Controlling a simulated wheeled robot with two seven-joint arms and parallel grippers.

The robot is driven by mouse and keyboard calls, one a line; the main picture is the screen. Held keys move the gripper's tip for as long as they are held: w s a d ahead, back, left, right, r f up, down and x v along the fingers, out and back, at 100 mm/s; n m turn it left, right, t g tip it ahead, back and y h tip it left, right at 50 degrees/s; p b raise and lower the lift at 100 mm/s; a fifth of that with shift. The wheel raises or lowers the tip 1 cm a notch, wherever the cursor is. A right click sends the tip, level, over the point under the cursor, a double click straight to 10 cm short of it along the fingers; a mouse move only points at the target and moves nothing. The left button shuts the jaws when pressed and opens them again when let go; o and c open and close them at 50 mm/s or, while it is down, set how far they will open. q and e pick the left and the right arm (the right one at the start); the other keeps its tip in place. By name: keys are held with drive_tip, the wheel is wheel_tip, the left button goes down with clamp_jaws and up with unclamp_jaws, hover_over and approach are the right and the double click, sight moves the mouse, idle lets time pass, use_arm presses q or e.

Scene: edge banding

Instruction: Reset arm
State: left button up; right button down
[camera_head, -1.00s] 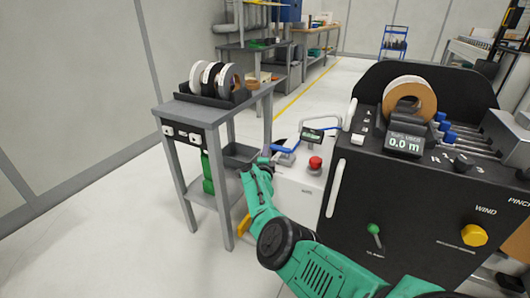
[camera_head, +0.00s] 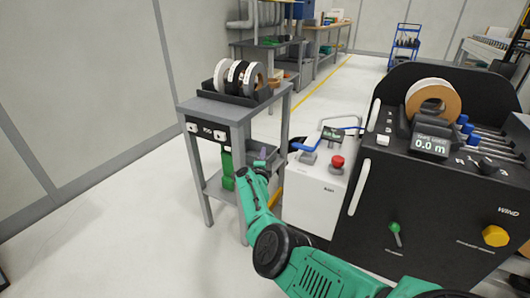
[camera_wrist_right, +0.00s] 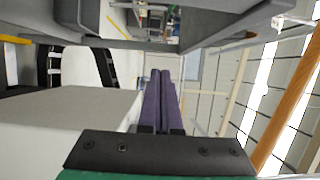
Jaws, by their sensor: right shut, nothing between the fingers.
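My right arm, green with black joints, reaches in from the bottom right of the head view. Its right gripper (camera_head: 259,163) is near the lower part of the grey side table, between that table and the white box unit. In the right wrist view the two purple fingers (camera_wrist_right: 160,100) lie together, with nothing between them. My left gripper is not in the head view.
The grey side table (camera_head: 209,105) carries a rack of several tape rolls (camera_head: 240,76). A white unit (camera_head: 310,195) with a red button (camera_head: 337,162) stands beside the black winding machine (camera_head: 400,185). Floor at the left is open.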

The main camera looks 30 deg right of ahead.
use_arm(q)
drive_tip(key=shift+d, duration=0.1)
use_arm(e)
drive_tip(key=shift+d, duration=0.1)
drive_tip(key=s+a+f+n+g+y, duration=0.3)
drive_tip(key=s+a+f+n+y, duration=0.15)
drive_tip(key=s+f+n, duration=0.85)
drive_tip(key=s+a+f+n+g+y, duration=0.3)
drive_tip(key=s+f+n+y, duration=0.35)
drive_tip(key=s+f, duration=0.8)
drive_tip(key=s+a+f+n+g, duration=0.35)
drive_tip(key=s+f, duration=0.25)
drive_tip(key=s, duration=0.4)
drive_tip(key=s+a+f+n+g, duration=0.3)
drive_tip(key=s+f+g, duration=0.15)
drive_tip(key=s, duration=0.45)
use_arm(q)
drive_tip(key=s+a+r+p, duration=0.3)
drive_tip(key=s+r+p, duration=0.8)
drive_tip(key=p, duration=1)
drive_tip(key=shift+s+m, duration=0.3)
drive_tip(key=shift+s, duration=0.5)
use_arm(e)
drive_tip(key=s+d+r+n, duration=0.1)
drive_tip(key=s+d+r, duration=0.1)
drive_tip(key=s+r, duration=0.8)
drive_tip(key=shift+s+d+h, duration=0.15)
drive_tip(key=shift+s+h, duration=0.15)
drive_tip(key=shift+s, duration=1.65)
